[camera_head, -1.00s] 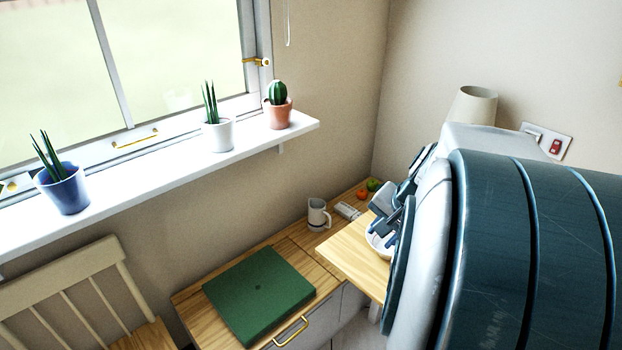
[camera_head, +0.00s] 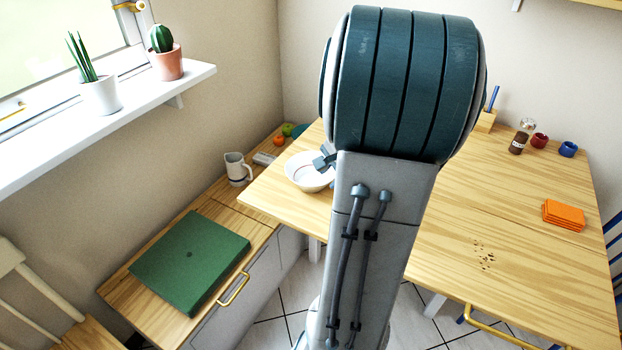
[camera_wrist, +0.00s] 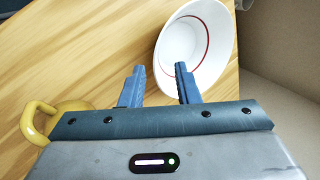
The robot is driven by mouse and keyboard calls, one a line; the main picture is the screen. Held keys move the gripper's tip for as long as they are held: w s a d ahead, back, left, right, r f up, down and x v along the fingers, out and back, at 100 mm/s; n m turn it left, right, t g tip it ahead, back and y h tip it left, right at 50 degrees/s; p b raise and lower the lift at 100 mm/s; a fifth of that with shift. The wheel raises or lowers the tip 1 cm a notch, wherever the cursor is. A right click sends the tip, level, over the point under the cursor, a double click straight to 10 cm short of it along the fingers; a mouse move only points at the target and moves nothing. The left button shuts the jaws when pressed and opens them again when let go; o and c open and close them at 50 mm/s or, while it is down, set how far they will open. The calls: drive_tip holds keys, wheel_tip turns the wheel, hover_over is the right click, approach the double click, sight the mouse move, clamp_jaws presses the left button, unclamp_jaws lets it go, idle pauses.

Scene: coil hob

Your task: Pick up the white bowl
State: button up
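The white bowl (camera_head: 305,172) sits on the wooden table near its left corner, partly hidden by my arm. In the wrist view the bowl (camera_wrist: 208,40) is at the top right, with a thin red line inside. My gripper (camera_wrist: 158,76) is open, its two blue fingers apart. The right finger overlaps the bowl's near rim in the picture; the left finger is outside the bowl over bare wood. I cannot tell whether either finger touches it. In the head view a bit of my gripper (camera_head: 325,160) shows at the bowl's right side.
A yellow mug (camera_wrist: 60,116) lies left of my gripper in the wrist view. The wooden table (camera_head: 450,215) also holds an orange stack (camera_head: 563,215), a pepper mill (camera_head: 521,137) and small red and blue pots.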

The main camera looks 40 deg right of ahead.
drive_tip(key=shift+s+d+b+x, duration=0.15)
drive_tip(key=shift+b+x, duration=0.1)
drive_tip(key=shift+x, duration=1.1)
drive_tip(key=shift+s+d+b+x, duration=0.1)
drive_tip(key=shift+d+b+x, duration=0.1)
drive_tip(key=shift+x, duration=1.15)
drive_tip(key=shift+f, duration=0.15)
clamp_jaws()
